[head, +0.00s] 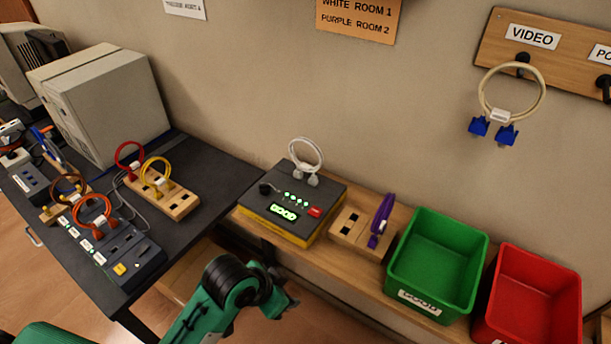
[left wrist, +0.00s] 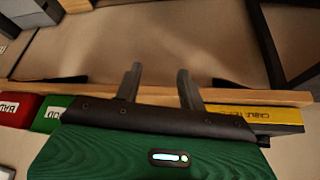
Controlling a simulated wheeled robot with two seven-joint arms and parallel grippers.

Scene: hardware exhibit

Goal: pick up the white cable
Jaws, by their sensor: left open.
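The white cable (head: 305,154) is a loop standing upright, its plug ends in the top of a dark tester box (head: 262,232) with a yellow base, lit green lights and a "GOOD" display. The box's yellow side (left wrist: 268,116) also shows in the left wrist view, where the cable is not visible. My left gripper (head: 288,299) is in front of and below the tester, apart from the cable. In the left wrist view its two fingers (left wrist: 160,70) are spread with nothing between them. My right gripper is not in view.
Right of the tester are a wooden block (head: 348,228) with a purple cable (head: 381,214), a green bin (head: 477,272) and a red bin (head: 571,282). A dark table (head: 215,175) with several cables stands left. A beige cable (head: 483,92) hangs on the wall.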

